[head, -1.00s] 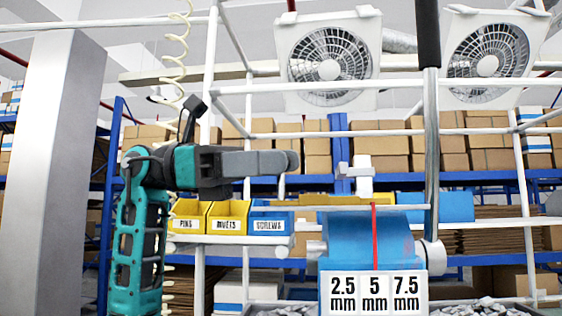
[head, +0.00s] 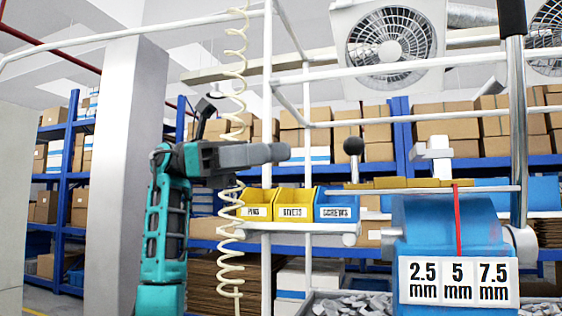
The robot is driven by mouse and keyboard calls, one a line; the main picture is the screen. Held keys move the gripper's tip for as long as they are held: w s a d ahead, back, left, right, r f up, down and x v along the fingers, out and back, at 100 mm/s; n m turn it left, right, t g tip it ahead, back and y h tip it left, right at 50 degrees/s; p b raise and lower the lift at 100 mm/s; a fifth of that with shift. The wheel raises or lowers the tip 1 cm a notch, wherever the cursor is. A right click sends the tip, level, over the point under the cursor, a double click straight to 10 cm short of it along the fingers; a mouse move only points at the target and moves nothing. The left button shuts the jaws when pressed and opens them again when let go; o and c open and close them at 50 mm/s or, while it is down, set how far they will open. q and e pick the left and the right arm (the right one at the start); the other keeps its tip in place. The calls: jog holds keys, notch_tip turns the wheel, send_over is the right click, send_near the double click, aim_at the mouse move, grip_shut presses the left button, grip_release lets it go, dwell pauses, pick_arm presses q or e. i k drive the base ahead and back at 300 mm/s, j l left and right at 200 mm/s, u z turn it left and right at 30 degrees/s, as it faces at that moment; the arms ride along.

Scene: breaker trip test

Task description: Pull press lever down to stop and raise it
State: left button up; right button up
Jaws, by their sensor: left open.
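The press lever (head: 518,130) is a long metal rod with a black grip at the top edge of the right side. It stands upright, its lower end at a round hub beside the blue press body (head: 420,235). The press carries a plate with 2.5, 5 and 7.5 mm and a red pointer (head: 457,225). My left gripper (head: 272,154) is open and empty, pointing right, well left of the lever and not touching it. Its finger gap is hard to see from this side. My right gripper is not in view.
A black ball knob (head: 353,146) on a thin rod stands between my left gripper and the press. Yellow and blue bins (head: 295,204) sit below the gripper. White frame bars (head: 267,100) cross the view.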

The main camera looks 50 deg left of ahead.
aim_at(512, 16)
jog(key=k, duration=1)
